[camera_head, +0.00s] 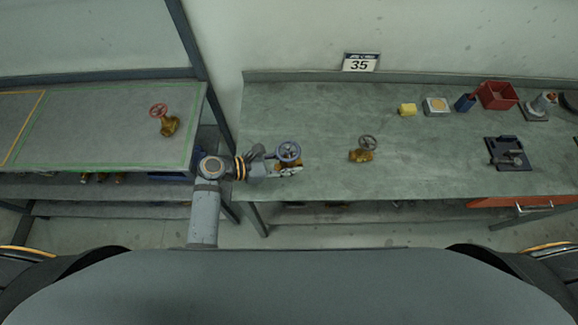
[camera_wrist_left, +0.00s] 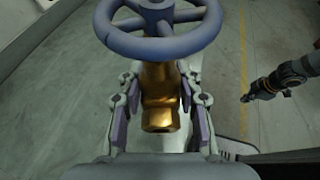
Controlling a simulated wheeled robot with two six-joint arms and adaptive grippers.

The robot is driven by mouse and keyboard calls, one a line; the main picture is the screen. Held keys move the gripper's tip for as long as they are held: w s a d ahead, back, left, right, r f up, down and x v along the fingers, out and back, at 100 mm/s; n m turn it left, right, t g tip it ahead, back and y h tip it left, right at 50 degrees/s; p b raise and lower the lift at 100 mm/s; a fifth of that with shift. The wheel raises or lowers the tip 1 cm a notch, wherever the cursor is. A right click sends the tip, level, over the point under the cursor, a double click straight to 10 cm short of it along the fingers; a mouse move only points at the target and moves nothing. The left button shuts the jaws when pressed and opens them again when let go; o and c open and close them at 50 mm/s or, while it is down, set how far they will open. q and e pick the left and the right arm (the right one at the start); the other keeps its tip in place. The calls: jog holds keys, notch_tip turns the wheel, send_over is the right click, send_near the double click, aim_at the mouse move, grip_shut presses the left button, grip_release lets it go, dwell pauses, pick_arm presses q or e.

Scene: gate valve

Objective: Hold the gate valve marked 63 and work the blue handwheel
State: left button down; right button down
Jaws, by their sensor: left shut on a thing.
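The gate valve with the blue handwheel (camera_head: 289,152) is at the front left edge of the right-hand workbench in the head view. Its brass body (camera_wrist_left: 160,92) is between the fingers of my left gripper (camera_wrist_left: 160,112), which is shut on it. The blue handwheel (camera_wrist_left: 158,38) stands above the fingers, clear of them, in the left wrist view. The mark 63 cannot be read. What looks like my right gripper (camera_wrist_left: 262,92) shows small at the right of that view; its jaws are too small to judge.
Another brass valve with a grey wheel (camera_head: 362,149) lies on the workbench (camera_head: 430,165). A red-wheeled valve (camera_head: 165,119) is on the left table. A "35" sign (camera_head: 361,63) is behind.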

pick_arm(q)
jog(key=w+b, duration=0.2)
jog(key=w, duration=0.9)
dwell(1.0)
jog(key=shift+f+b, duration=3.3)
jog(key=shift+f, duration=2.1)
dwell(0.5)
